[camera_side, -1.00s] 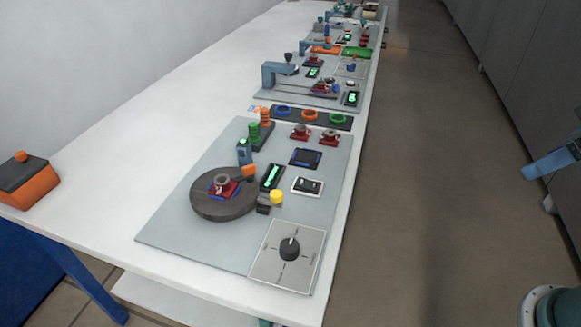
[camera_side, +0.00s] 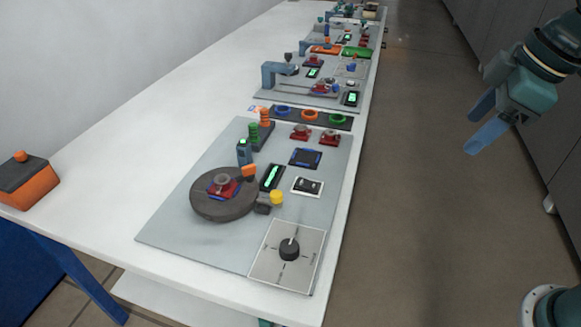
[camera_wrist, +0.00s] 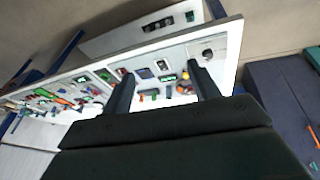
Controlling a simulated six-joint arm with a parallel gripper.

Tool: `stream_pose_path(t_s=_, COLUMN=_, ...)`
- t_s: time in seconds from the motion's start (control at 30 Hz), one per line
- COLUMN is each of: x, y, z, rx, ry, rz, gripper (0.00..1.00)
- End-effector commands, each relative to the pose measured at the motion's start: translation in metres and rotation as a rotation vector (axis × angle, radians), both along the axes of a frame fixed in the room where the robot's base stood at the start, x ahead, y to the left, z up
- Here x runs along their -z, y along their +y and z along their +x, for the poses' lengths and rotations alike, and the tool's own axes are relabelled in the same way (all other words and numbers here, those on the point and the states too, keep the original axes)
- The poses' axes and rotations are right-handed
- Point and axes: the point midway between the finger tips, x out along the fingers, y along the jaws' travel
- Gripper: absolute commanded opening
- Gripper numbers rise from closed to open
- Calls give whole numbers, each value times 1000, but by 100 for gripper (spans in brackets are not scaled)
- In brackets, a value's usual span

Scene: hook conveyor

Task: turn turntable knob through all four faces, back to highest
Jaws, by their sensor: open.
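The turntable knob (camera_side: 289,249) is a black dial with a light pointer on a square marked plate (camera_side: 262,268) at the near right corner of the grey board. The round dark turntable (camera_side: 215,207) sits to its left and carries a red and blue part with a grey ring (camera_side: 222,184). My gripper (camera_side: 480,122) is open and empty, above the floor to the right of the table and well apart from the knob. In the wrist view, my gripper's two dark fingers (camera_wrist: 162,88) stand apart over the distant table, and the knob (camera_wrist: 207,53) shows small beyond the right finger.
Beside the turntable are a yellow button (camera_side: 277,197), a lit green display (camera_side: 271,178) and a white-framed switch (camera_side: 307,187). An orange box (camera_side: 28,186) stands at the table's left edge. The floor right of the table is clear.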

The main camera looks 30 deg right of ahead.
Motion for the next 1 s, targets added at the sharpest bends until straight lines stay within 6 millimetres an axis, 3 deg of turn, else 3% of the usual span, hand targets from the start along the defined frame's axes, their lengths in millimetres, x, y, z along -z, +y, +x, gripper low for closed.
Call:
stream_pose_path(t_s=0.47, x=31, y=82, z=80, rx=-560, ry=104, rz=-142, gripper=60)
stream_pose_path(t_s=0.7, x=62, y=132, z=110, rx=-846, ry=148, rz=-201, gripper=60)
stream_pose_path(t_s=1.0, x=115, y=199, z=132, rx=-1202, ry=198, rz=-263, gripper=60)
